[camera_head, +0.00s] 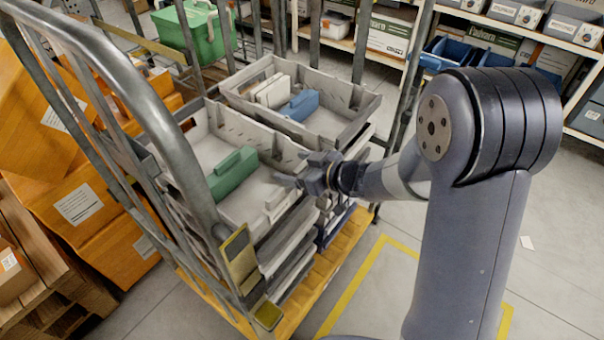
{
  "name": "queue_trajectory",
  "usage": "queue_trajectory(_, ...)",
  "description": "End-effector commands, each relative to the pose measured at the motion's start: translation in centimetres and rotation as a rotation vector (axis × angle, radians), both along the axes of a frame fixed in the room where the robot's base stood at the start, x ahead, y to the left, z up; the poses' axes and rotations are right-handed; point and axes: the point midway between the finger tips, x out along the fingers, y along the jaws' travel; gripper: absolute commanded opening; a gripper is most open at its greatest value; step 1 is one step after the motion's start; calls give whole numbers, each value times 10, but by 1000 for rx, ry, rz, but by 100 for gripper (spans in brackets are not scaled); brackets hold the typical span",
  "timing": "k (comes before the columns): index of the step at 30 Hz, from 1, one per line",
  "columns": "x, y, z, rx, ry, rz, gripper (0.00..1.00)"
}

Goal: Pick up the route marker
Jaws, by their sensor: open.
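Two grey crates sit on the roll cage trolley. The near crate (259,137) holds a green block-like piece (233,173) with a raised part and a small white piece (277,201) by its right wall. The far crate (345,133) holds a blue piece (299,106) and several white and cream pieces (270,90). I cannot tell which of these is the route marker. My gripper (288,171) is open over the right side of the near crate, above the white piece and to the right of the green one. Nothing shows between its fingers.
The cage's metal tube frame (178,150) rises on the left and near side, with posts behind. Orange boxes (80,205) are stacked at the left. A green tote (193,32) stands behind. Shelves with blue bins (445,52) are at the back right. The floor at right is mostly clear.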

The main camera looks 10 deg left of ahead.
Motion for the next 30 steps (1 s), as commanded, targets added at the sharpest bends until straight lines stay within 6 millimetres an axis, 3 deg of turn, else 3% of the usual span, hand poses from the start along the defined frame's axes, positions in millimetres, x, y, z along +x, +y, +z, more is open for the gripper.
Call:
queue_trajectory(5, 0, 0, 0, 0, 0, 0, 73)
queue_trajectory(22, 0, 0, 0, 0, 0, 0, 26)
queue_trajectory(30, 0, 0, 3, 1, -1, 0, 25)
